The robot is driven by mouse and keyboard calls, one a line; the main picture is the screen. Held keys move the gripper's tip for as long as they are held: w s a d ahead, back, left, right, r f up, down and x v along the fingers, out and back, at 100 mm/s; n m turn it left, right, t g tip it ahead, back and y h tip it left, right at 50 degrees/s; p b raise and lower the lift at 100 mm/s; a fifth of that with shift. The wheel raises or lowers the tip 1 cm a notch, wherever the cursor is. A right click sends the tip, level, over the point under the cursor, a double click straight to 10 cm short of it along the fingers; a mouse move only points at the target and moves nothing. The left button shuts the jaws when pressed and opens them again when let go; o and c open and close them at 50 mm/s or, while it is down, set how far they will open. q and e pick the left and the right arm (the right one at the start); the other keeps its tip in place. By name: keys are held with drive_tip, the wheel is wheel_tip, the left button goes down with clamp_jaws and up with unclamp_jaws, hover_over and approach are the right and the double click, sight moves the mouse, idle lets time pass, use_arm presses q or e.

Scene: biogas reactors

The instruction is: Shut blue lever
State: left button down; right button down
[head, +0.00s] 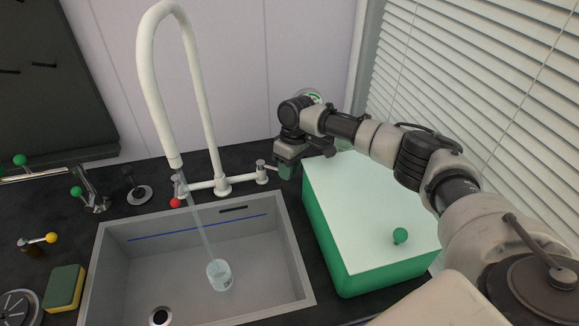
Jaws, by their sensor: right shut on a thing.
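The white faucet (222,186) stands behind the sink, with a red-tipped lever (175,202) on its left valve. Its right valve (262,170) has a short metal lever stem that runs into my right gripper (286,172). The gripper is shut there, on the end of that lever. The lever's tip is hidden between the fingers, so no blue shows. Water (202,225) runs from the spout into a clear beaker (219,274) in the sink. My left gripper is not in view.
The grey sink (265,250) fills the front middle. A green box (345,255) with a pale lid and green knob (400,236) stands to its right, beneath my right arm. A sponge (64,288), a yellow-knobbed valve (50,238) and green-knobbed taps (77,191) are at the left.

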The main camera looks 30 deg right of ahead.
drive_tip(key=m+p, duration=0.1)
drive_tip(key=p, duration=0.1)
drive_tip(key=a+p, duration=0.1)
drive_tip(key=p, duration=0.1)
drive_tip(key=shift+s+a+r+m, duration=0.15)
drive_tip(key=shift+s+r+m, duration=0.15)
drive_tip(key=shift+s+m, duration=0.1)
drive_tip(key=shift+s+a+f+m+t+p, duration=0.1)
drive_tip(key=shift+a+f+m+t+p, duration=0.1)
drive_tip(key=shift+m+t+p, duration=0.15)
drive_tip(key=shift+f, duration=0.1)
drive_tip(key=c, duration=0.9)
unclamp_jaws()
